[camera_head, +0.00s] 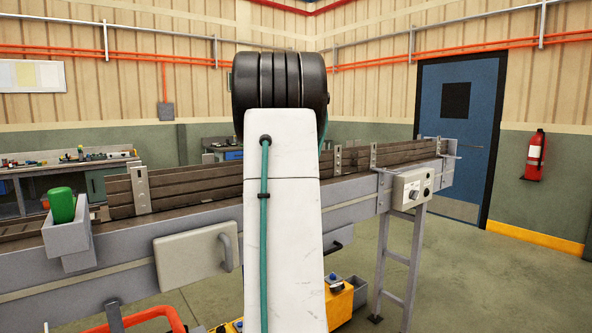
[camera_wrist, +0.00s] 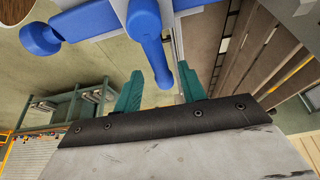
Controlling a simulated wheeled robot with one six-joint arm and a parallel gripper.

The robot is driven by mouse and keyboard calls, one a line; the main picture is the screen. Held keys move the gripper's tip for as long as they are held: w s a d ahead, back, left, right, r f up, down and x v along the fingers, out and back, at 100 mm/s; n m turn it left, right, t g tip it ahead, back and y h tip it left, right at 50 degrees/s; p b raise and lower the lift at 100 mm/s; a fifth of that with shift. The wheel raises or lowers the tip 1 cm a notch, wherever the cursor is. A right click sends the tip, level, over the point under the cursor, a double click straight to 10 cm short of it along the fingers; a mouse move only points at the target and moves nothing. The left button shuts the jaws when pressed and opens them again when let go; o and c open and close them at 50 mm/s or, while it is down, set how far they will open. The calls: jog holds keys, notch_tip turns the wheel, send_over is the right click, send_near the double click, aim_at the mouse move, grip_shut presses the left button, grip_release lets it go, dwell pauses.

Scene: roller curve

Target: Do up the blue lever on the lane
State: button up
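In the wrist view, a blue lever (camera_wrist: 150,45) has a rounded hub at the top and an arm that reaches down between the two teal fingers of my gripper (camera_wrist: 159,74). The fingers stand apart, one on each side of the lever arm. Gaps show on both sides, wider at the left finger. Another blue rounded part (camera_wrist: 40,39) extends to the left of the hub. In the head view, the lane (camera_head: 185,185) runs behind my white arm, with brown slatted sides. My arm hides my gripper and the blue lever there.
A green cylinder (camera_head: 62,205) stands in a grey holder on the lane's near side at left. A grey panel (camera_head: 190,262) and a control box (camera_head: 410,190) project from the near side. A workbench (camera_head: 70,180) stands behind. Floor at right is clear.

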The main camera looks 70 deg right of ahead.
jog(key=shift+w, duration=0.1)
jog(key=shift+v, duration=3.85)
jog(key=shift+a, duration=0.15)
jog(key=w+a+f+n+t, duration=0.1)
jog(key=w+a+f+n, duration=0.2)
jog(key=a, duration=0.8)
jog(key=w+a+n+t+y, duration=0.1)
jog(key=w+a+n, duration=0.3)
jog(key=a, duration=0.7)
jog(key=w+a+f+n+t, duration=0.1)
jog(key=w+a+f+n, duration=0.3)
jog(key=a, duration=0.7)
jog(key=s+a+f+n+y, duration=0.1)
jog(key=s+a+f+n, duration=0.3)
jog(key=a, duration=0.4)
jog(key=s+a+f+n+y, duration=0.1)
jog(key=s+a+f+n, duration=0.4)
jog(key=s+a, duration=0.1)
jog(key=s+a+f+n+t, duration=0.1)
jog(key=s+a+f+n, duration=0.3)
jog(key=a, duration=0.5)
jog(key=shift+s+a+f+n+y, duration=0.3)
jog(key=shift+s+a+f+y, duration=0.05)
jog(key=shift+s+f+y, duration=0.1)
jog(key=shift+d, duration=0.1)
